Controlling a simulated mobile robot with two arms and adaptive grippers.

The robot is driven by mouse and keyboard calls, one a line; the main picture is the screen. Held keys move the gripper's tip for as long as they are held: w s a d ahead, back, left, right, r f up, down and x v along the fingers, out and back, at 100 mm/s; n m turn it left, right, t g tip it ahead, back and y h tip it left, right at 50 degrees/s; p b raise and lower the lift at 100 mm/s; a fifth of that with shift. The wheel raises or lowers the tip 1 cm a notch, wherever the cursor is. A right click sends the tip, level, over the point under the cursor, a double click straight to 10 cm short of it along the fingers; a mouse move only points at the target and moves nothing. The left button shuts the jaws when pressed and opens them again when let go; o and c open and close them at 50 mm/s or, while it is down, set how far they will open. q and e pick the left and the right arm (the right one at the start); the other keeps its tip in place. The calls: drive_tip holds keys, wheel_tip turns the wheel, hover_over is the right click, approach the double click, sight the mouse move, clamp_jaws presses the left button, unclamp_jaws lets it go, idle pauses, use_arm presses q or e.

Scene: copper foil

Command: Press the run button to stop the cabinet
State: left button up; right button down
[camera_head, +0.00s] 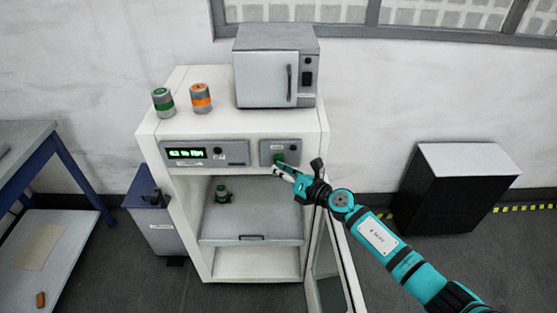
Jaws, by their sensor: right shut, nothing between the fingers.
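The white cabinet (158,127) stands against the wall with its glass door (328,262) swung open at the lower right. The green run button (279,158) is on a small grey panel (266,147) on the cabinet's front, right of a grey display panel with green lettering (187,153). My right gripper (279,169) is shut and empty, its fingertips at the green button's lower edge. I cannot tell whether they touch it. My left gripper is not in view.
A green-banded container (163,102), an orange-banded one (200,98) and a small grey oven (262,80) stand on the cabinet top. A small green-and-dark item (223,195) sits on the inner shelf. A black box (453,190) stands right, a blue-legged table (25,140) left.

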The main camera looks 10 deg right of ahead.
drive_tip(key=s+a+p, duration=0.1)
drive_tip(key=s+p, duration=0.1)
drive_tip(key=s, duration=0.4)
drive_tip(key=shift+p, duration=0.4)
drive_tip(key=shift+w+a, duration=0.1)
idle(1.0)
